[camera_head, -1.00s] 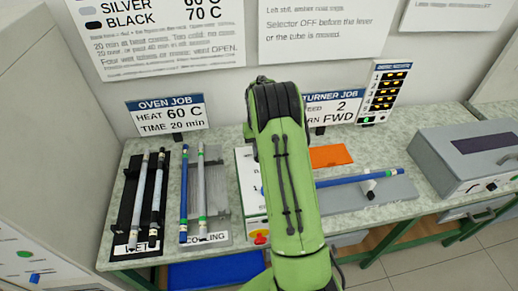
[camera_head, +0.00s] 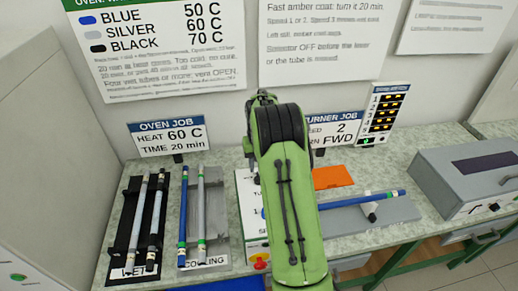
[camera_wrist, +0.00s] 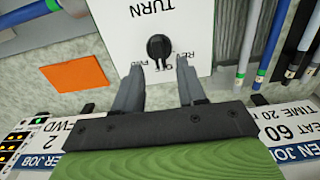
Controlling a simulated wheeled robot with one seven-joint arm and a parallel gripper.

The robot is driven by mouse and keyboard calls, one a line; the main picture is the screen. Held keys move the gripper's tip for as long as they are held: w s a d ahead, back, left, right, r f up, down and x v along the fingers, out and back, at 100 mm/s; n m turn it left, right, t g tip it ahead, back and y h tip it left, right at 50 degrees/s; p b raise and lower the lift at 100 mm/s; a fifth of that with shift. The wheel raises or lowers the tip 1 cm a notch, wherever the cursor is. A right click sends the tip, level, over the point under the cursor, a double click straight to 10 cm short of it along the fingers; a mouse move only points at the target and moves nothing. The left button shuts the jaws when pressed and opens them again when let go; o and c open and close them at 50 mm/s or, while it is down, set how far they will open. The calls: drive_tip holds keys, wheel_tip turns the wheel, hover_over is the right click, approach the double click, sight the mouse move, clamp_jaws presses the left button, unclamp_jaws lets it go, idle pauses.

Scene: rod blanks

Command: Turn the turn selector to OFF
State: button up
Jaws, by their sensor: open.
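The turn selector (camera_wrist: 158,46) is a round black knob on a white panel (camera_wrist: 200,25), which appears upside down in the wrist view. The word TURN stands above it in the picture, and small labels partly reading RE, OFF and FWD lie below it. Its exact setting is too small to read. My gripper (camera_wrist: 160,67) is open, with one grey finger to each side and the tips just short of the knob in the picture. I cannot tell whether they touch it. In the head view my green arm hides the selector and most of the panel (camera_head: 246,215).
An orange plate (camera_head: 332,177) lies behind a blue rod (camera_head: 345,201) on a grey fixture to the right. Racks with several rods (camera_head: 150,220) stand at left. A red button (camera_head: 260,261) sits low on the panel. A grey box (camera_head: 470,180) stands far right.

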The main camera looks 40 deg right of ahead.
wheel_tip(320, 180, up, 13)
drive_tip(key=p, duration=0.1)
drive_tip(key=shift+f, duration=0.2)
drive_tip(key=s+a+r+n+t+b, duration=0.1)
drive_tip(key=s+a+r+t, duration=0.1)
drive_tip(key=s+a+r, duration=0.5)
drive_tip(key=s+a+r+n+t, duration=0.1)
drive_tip(key=s+a+r+n, duration=0.15)
drive_tip(key=s+a, duration=0.5)
drive_tip(key=s+a+f+t, duration=0.1)
drive_tip(key=s+a, duration=0.1)
drive_tip(key=s, duration=0.2)
drive_tip(key=s+a+f+n+b, duration=0.1)
drive_tip(key=s+a+f, duration=0.1)
drive_tip(key=s+a, duration=0.1)
drive_tip(key=s+a+f+t, duration=0.1)
drive_tip(key=s+a+f, duration=0.1)
drive_tip(key=s, duration=0.3)
drive_tip(key=shift+s+a+n+t, duration=0.2)
drive_tip(key=shift+s+n+t, duration=0.1)
drive_tip(key=shift+s+n, duration=0.1)
drive_tip(key=shift+s, duration=0.1)
